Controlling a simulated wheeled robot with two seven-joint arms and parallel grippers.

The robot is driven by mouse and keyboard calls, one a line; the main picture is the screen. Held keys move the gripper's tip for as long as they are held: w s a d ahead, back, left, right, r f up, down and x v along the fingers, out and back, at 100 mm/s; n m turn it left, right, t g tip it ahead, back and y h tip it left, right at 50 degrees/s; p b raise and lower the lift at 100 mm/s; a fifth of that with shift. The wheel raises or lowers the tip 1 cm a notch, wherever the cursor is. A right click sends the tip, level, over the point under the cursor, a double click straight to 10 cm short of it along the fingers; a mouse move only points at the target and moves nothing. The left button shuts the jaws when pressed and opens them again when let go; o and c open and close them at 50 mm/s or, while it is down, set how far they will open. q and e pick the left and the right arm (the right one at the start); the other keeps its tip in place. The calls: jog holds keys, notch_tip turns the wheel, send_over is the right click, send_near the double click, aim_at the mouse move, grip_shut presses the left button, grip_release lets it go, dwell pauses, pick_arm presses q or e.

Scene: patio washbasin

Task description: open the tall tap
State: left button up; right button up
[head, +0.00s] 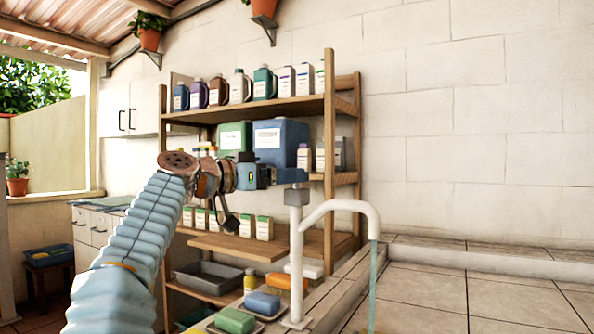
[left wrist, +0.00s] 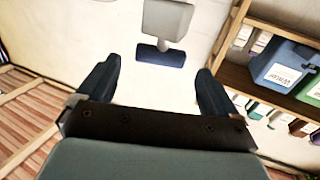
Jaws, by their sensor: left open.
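The tall tap (head: 297,250) is a white upright pipe with a bent spout (head: 345,207) on its right. A grey block (head: 297,197) with a blue lever (head: 291,175) tops it. A thin blue-green stream of water (head: 373,285) runs down from the spout's end. My left gripper (head: 270,176) is just left of the lever, at about its height. In the left wrist view my left gripper (left wrist: 158,66) is open, with the grey block (left wrist: 167,18) and dark blue lever (left wrist: 160,54) ahead between its fingertips. Whether a finger touches the lever I cannot tell. My right gripper is not in view.
A wooden shelf (head: 330,120) with bottles and a blue canister (head: 281,142) stands behind the tap. A green soap bar (head: 235,320), a blue one (head: 262,303) and an orange brush (head: 285,283) lie near its foot. The tiled right side (head: 430,290) is clear.

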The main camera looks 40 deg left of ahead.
pick_arm(q)
jog(key=w, duration=0.3)
jog(key=w+p, duration=0.1)
jog(key=w, duration=0.1)
jog(key=shift+w+d, duration=0.1)
jog(key=shift+d, duration=0.3)
jog(key=shift+c, duration=0.2)
